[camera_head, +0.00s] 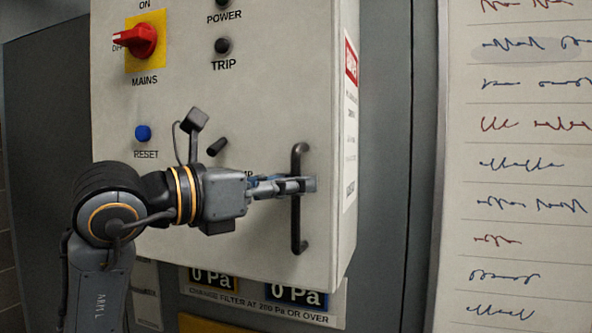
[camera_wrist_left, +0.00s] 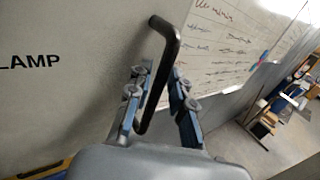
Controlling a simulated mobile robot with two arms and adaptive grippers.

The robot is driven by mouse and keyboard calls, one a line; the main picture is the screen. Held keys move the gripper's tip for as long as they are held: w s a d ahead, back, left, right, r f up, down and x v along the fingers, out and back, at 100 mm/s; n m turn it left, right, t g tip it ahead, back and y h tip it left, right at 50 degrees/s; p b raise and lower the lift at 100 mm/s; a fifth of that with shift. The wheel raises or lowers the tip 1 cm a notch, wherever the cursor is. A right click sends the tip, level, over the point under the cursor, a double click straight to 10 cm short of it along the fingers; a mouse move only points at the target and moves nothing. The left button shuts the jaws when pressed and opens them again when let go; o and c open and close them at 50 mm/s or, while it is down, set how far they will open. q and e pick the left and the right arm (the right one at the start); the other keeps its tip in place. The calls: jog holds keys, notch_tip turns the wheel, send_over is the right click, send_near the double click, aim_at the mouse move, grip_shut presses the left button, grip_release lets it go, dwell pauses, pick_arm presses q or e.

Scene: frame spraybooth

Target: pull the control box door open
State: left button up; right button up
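The control box door (camera_head: 262,110) is a pale grey panel with switches and lamps, and it looks closed. Its dark upright bar handle (camera_head: 297,228) is near the door's right edge. My left gripper (camera_head: 305,185) reaches in from the left at the middle of the handle. In the left wrist view the handle (camera_wrist_left: 168,52) passes between the two fingers of the left gripper (camera_wrist_left: 160,88). The fingers stand apart, with a visible gap between the bar and the right-hand finger. Contact on the other side is unclear. My right gripper is not in view.
A red mains switch (camera_head: 136,40) on a yellow plate and a blue reset button (camera_head: 143,133) sit on the door. A black knob (camera_head: 217,147) is close above my wrist. Pressure displays (camera_head: 297,297) are below the box. A whiteboard (camera_head: 515,200) stands at the right.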

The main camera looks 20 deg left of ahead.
pick_arm(q)
jog(key=shift+w+d, duration=0.25)
jog(key=shift+w, duration=0.1)
jog(key=shift+c, duration=0.4)
grip_shut()
